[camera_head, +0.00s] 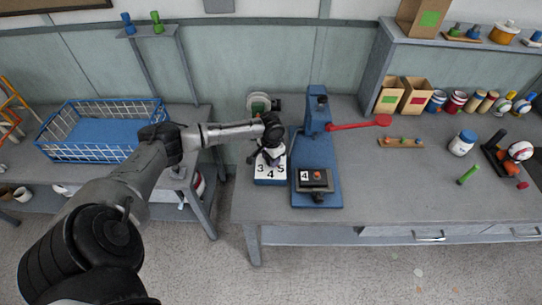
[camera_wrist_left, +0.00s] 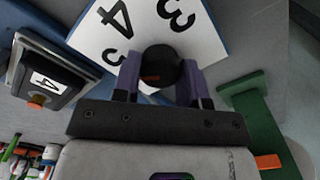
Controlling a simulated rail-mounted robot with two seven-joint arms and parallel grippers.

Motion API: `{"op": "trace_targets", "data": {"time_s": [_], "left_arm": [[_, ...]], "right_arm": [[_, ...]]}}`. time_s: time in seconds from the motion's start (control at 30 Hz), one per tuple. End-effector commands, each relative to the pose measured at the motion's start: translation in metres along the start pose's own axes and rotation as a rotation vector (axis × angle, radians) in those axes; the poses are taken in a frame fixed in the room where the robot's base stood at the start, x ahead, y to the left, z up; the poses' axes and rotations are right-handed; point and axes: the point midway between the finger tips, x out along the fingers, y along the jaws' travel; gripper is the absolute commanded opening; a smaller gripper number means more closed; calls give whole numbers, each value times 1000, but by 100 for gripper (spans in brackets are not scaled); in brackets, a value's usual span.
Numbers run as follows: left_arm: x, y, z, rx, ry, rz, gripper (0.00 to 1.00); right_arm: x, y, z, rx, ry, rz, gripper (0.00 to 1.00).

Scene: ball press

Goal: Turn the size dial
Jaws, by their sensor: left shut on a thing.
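The size dial (camera_wrist_left: 160,66) is a dark round knob with a small orange mark. It sits on a white plate numbered 3, 4 and 5 (camera_head: 270,171), which also shows in the left wrist view (camera_wrist_left: 205,40). My left gripper (camera_head: 271,152) is over the plate from above. In the left wrist view my left gripper (camera_wrist_left: 158,85) has its two purplish fingers on either side of the knob, shut on it. In the head view the gripper hides most of the dial. I cannot tell which number the dial points to. My right gripper is in neither view.
The blue press (camera_head: 318,135) with its red lever (camera_head: 355,124) stands just right of the dial. A dark block marked 4 (camera_head: 315,180) lies on its base. A small rack (camera_head: 402,143) and paint cans are further right. A blue wire basket (camera_head: 100,132) is at left.

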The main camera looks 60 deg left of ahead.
Motion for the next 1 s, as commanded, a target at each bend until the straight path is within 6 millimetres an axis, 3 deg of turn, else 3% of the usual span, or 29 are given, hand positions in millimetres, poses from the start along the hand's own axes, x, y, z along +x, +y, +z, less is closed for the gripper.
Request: {"op": "trace_targets", "data": {"time_s": [0.1,0.4,1.0], "left_arm": [[-6,1,0,83,-1,1,15],[-5,1,0,362,-1,1,15],[-2,1,0,834,1,1,15]], "right_arm": [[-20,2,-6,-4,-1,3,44],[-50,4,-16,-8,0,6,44],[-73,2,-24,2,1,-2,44]]}}
